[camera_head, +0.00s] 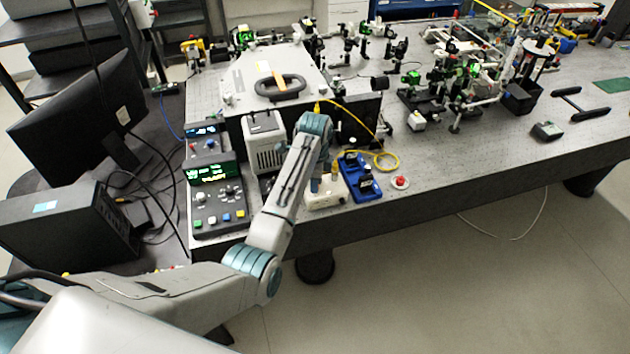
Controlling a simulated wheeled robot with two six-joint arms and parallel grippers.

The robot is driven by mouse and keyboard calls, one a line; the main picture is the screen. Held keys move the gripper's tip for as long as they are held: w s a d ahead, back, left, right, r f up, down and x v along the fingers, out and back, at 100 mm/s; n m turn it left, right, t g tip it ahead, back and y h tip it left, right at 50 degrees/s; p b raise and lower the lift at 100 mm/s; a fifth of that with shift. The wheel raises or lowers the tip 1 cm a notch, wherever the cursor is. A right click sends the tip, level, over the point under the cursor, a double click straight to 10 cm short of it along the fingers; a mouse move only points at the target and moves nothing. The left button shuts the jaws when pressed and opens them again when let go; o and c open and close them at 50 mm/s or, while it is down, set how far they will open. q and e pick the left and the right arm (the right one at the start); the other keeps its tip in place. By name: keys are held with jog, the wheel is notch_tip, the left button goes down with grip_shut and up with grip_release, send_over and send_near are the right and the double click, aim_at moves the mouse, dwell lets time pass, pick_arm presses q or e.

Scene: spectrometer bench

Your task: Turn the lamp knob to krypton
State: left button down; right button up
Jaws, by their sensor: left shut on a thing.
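My left arm reaches in from the left, bends over the bench's front edge and points its wrist down. My left gripper (322,184) is at a small cream box (334,199) near the front edge. It is shut on what appears to be the lamp knob on that box. The knob, its pointer and any lamp labels are hidden or too small to read, so I cannot tell its setting. A pale vented housing (263,140) stands behind and to the left of the arm. My right gripper is not in view.
A blue tray (361,181) and a red button on a pale base (400,182) stand right of the box. A yellow cable (385,160) loops behind them. A control console (218,208) stands left. The bench front is clear right of the button.

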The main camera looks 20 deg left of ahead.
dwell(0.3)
pick_arm(q)
jog(key=c, duration=1.3)
grip_release()
jog(key=shift+d, duration=0.1)
jog(key=shift+r, duration=0.1)
